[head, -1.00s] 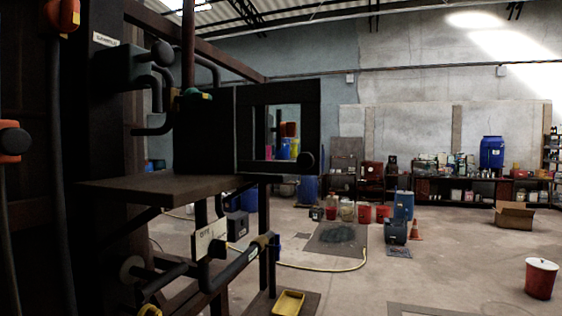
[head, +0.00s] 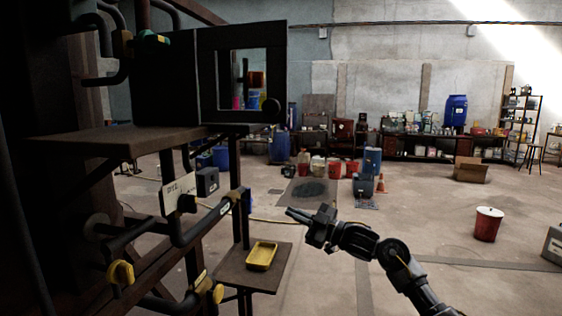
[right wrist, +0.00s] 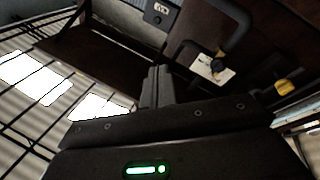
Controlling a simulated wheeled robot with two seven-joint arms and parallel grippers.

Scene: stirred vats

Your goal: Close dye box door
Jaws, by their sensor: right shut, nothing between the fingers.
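The dye box (head: 165,78) is a dark box on a brown shelf at the upper left of the head view. Its door (head: 207,70), a dark frame around a window, stands open to the right. Coloured containers far behind show through the window. A round dark knob (head: 270,106) sits at the door's lower right. My right gripper (head: 290,213) is shut and empty, lower than the door and apart from it. Its shut fingers also show in the right wrist view (right wrist: 157,87). My left gripper is not in view.
The shelf (head: 95,143) juts out under the box. Below it are a white tag (head: 179,193), a dark bent pipe (head: 215,218) and a yellow tray (head: 261,256) on a low stand. A red bucket (head: 487,224) stands at right. The floor between is mostly clear.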

